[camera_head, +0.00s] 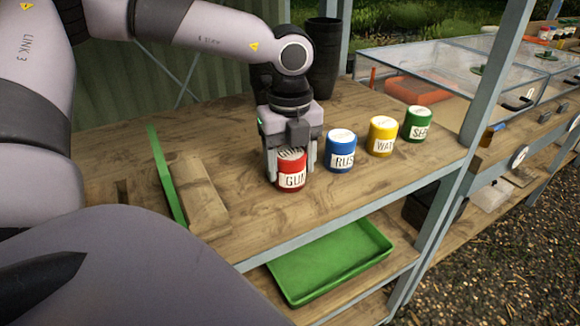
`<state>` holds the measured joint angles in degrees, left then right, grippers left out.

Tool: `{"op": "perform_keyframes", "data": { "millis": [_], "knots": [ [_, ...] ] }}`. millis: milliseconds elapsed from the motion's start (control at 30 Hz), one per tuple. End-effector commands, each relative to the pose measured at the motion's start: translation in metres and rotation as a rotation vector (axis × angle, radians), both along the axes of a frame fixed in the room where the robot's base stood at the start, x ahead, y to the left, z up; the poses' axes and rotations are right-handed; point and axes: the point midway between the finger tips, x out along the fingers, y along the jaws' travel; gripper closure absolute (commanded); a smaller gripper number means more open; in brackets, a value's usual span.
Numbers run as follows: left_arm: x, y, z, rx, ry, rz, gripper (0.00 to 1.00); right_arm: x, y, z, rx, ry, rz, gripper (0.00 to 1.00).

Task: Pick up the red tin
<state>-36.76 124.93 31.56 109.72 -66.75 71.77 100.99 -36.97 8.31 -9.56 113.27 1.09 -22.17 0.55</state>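The red tin (291,181) stands upright on the wooden shelf, with a white label reading "GUM" and a pale lid. My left gripper (291,166) points down over it, with one finger on each side of the tin. The fingers look spread around the tin's upper part. I cannot tell whether they touch its sides. My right gripper is not in view.
A blue tin (341,151), a yellow tin (382,136) and a green tin (417,124) stand in a row to the right. A wooden block (205,196) and green strip (167,175) lie left. Dark pots (323,57) stand behind. A green tray (330,262) sits below.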

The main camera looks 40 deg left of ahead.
Motion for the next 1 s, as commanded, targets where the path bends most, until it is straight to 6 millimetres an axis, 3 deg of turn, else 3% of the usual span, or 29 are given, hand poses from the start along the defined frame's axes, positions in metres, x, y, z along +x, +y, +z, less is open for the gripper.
{"op": "perform_keyframes", "data": {
  "millis": [33, 67, 367, 567, 667, 1000],
  "knots": [
    [0.0, 0.0, 0.0, 0.0, 0.001, 0.0, 0.65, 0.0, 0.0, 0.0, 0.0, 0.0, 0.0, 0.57],
    [0.0, 0.0, 0.0, 0.0, 0.001, 0.0, 0.74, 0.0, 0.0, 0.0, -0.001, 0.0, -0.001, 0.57],
    [0.0, 0.0, 0.002, 0.001, 0.0, 0.0, 0.74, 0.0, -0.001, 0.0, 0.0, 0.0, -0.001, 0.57],
    [0.001, 0.0, 0.016, 0.002, -0.003, 0.0, 0.74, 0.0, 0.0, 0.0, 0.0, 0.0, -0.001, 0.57],
    [0.001, 0.0, 0.032, 0.002, -0.005, 0.001, 0.74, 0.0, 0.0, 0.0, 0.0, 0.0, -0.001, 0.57],
    [0.001, 0.0, 0.127, 0.002, -0.007, 0.0, 0.74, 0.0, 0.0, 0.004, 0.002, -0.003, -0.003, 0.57]
  ]
}}
